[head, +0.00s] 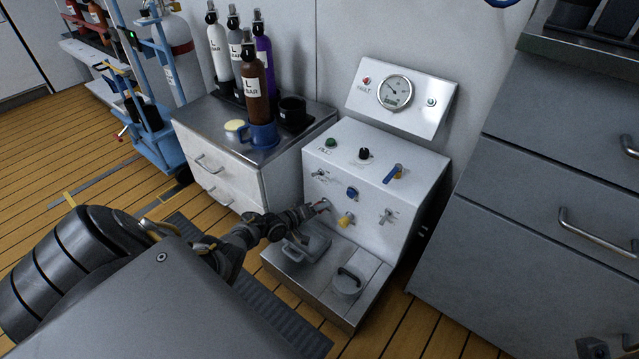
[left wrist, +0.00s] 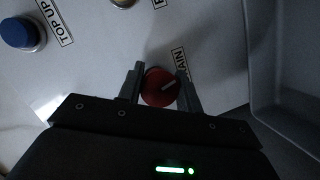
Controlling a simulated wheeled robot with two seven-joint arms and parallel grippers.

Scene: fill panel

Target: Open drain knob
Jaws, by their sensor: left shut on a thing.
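The drain knob is a round red knob (left wrist: 160,87) with a pale pointer line, on the white panel (head: 362,195). A partly hidden label ending in "AIN" is beside it in the left wrist view. My left gripper (left wrist: 161,88) has one finger on each side of the knob and is shut on it. In the head view my left gripper (head: 312,211) reaches the lower left of the panel's front, with the knob mostly hidden there. The pointer slants up to the right in the left wrist view.
A blue knob (left wrist: 18,33) labelled "TOP UP" and a yellow knob (head: 346,219) are near the drain knob. A blue lever (head: 394,172) and a gauge (head: 396,92) are above. A grey drawer cabinet (head: 520,215) stands right, a bottle cabinet (head: 222,179) left.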

